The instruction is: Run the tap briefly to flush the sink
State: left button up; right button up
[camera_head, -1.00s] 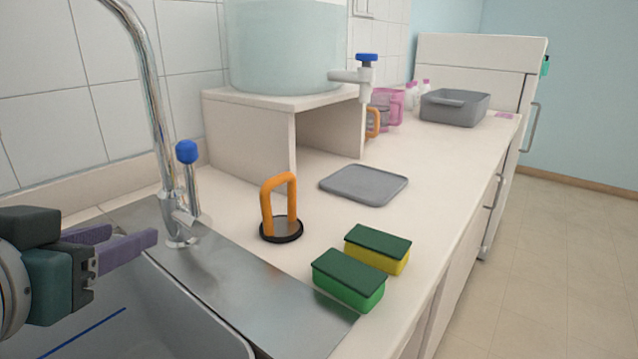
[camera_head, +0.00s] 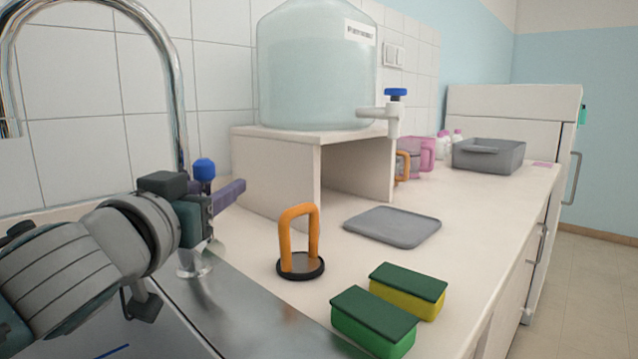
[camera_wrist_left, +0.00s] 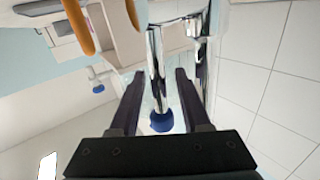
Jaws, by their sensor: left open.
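The chrome tap (camera_head: 178,90) stands at the back of the steel sink (camera_head: 235,310), its spout arching to the left. Its lever ends in a blue knob (camera_head: 204,169). My left gripper (camera_head: 232,193) is at the tap, in front of the lever just below the knob. In the left wrist view the two open fingers (camera_wrist_left: 156,100) stand either side of the lever, with the blue knob (camera_wrist_left: 162,121) between them and apparently clear of both. In the head view my left wrist hides much of the tap's lower body. My right gripper is not in view.
An orange-handled tool (camera_head: 299,240) stands right of the sink. A green sponge (camera_head: 374,322) and a yellow sponge (camera_head: 407,290) lie at the counter's front. A grey tray (camera_head: 392,227) lies behind them. A large water bottle (camera_head: 315,75) sits on a white stand (camera_head: 275,175).

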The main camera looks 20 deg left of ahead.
pick_arm(q)
jog(key=shift+w+a, duration=0.1)
jog(key=shift+w, duration=0.3)
jog(key=shift+c, duration=0.2)
grip_shut()
dwell(1.0)
